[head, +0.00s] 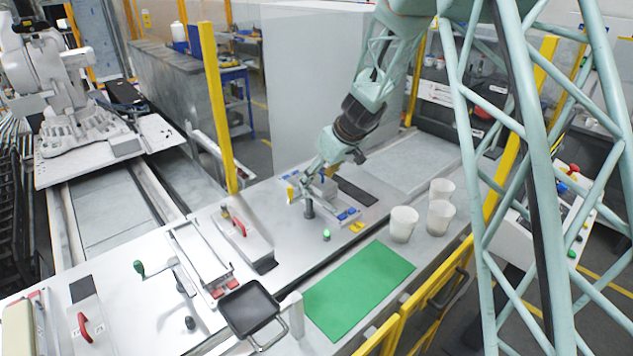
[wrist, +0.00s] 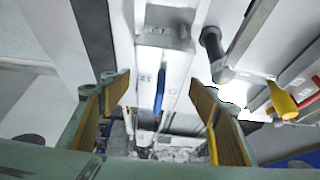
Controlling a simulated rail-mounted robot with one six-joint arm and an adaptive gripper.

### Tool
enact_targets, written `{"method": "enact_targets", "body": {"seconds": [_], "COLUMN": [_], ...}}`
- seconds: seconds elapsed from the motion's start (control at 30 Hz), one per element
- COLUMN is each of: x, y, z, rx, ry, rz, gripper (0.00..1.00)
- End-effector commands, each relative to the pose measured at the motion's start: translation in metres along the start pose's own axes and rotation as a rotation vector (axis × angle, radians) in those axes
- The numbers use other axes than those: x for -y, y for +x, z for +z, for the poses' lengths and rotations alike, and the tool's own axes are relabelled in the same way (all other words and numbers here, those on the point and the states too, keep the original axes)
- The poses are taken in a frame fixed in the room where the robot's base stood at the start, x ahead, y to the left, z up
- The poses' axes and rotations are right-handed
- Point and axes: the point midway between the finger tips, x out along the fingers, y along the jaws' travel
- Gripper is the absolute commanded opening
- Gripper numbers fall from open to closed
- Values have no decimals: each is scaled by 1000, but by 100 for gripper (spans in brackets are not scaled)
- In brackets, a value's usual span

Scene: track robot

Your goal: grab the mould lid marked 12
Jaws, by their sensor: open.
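My gripper (head: 300,190) is over the white bench in the head view. In the wrist view my gripper (wrist: 160,105) is open, with its two yellow-padded fingers apart and nothing held between them. A pale mould lid (wrist: 172,75) with an upright blue handle (wrist: 159,90) shows beyond and between the fingers. Small dark marks beside the handle look like digits, but I cannot read them surely as 12. The lid's lower part is hidden or blurred. In the head view my arm and gripper partly cover the pale mould parts (head: 345,213) with blue pieces there.
A red-handled mould part (head: 240,227) lies left of my gripper, another red handle (head: 84,327) at far left. A black pan (head: 250,308), a green mat (head: 358,290) and white cups (head: 403,224) are nearby. In the wrist view a yellow-tipped lever (wrist: 281,101) stands right of the fingers.

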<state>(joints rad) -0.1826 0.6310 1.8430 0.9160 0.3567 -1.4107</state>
Motion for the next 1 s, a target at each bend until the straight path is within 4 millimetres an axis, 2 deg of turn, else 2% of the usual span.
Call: {"method": "enact_targets", "body": {"seconds": [0.17,0.5,0.8,1.0], "x": [0,0,0,0], "y": [0,0,-2,-10], "z": [0,0,-1,-7], "rx": [0,0,-1,-3], "ry": [0,0,0,-1], "rz": [0,0,1,1], "gripper": [55,24,24,24]}}
